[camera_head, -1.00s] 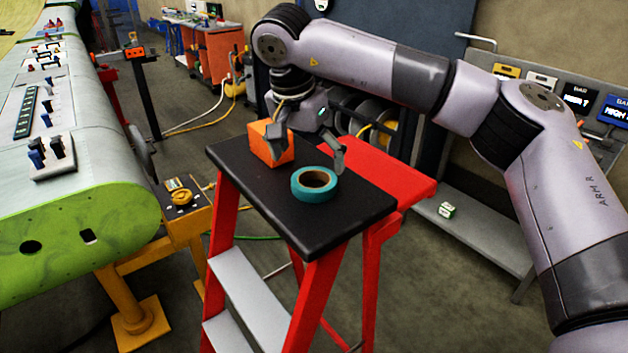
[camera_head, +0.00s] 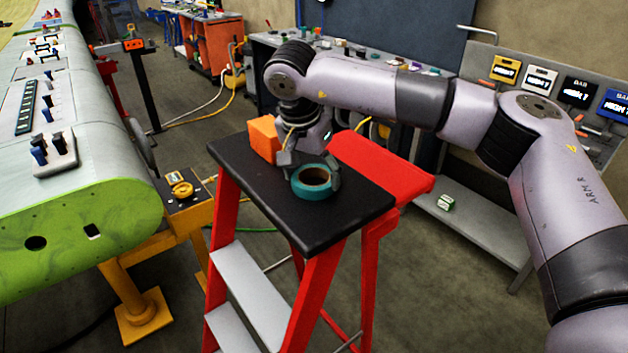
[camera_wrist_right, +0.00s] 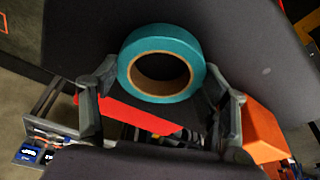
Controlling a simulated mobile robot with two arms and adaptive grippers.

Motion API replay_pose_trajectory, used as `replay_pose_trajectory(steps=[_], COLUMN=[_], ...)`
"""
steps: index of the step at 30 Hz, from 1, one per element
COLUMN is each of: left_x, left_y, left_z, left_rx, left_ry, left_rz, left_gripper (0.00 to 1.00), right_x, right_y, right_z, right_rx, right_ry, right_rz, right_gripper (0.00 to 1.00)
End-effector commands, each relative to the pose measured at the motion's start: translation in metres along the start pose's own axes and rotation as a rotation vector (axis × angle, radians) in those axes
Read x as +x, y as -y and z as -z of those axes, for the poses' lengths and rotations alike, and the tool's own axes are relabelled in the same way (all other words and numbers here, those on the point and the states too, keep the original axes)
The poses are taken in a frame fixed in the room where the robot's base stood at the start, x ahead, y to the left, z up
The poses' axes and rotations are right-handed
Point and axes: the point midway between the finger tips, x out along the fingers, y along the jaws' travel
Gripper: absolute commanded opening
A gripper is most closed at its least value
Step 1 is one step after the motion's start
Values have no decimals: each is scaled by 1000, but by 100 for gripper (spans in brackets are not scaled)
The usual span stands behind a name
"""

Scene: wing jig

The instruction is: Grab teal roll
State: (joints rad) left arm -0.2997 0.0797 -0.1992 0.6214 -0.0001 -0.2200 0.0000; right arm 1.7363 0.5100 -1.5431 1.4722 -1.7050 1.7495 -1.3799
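The teal roll (camera_head: 314,182) lies flat on the black top of the red stepladder (camera_head: 345,222) in the head view. It also shows in the right wrist view (camera_wrist_right: 160,62), with its hollow core facing the camera. The gripper is open, and I cannot tell whether either finger touches the roll. My left gripper is in neither view.
An orange block (camera_head: 263,139) stands on the ladder top, left of the gripper and close to it. A green wing panel (camera_head: 85,225) on a yellow stand is at the left. A grey bench (camera_head: 475,235) with a small green box is behind right.

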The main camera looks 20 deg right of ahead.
Motion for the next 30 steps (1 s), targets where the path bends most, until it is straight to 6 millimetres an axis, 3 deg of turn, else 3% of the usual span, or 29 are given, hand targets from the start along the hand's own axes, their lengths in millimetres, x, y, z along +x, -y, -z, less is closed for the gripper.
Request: replay_pose_trajectory(steps=[11,20,26,30], left_x=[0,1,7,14], left_y=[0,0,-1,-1], left_z=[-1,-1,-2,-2], left_rx=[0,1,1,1], left_ry=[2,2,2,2], left_rz=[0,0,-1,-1], left_gripper=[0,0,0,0], right_x=[0,-2,-19,-46], right_y=[0,0,1,1], right_z=[0,1,6,13], right_rx=[0,0,2,2], right_ry=[0,-1,-2,-3], right_rz=[0,1,3,4], right_gripper=[41,41,41,41])
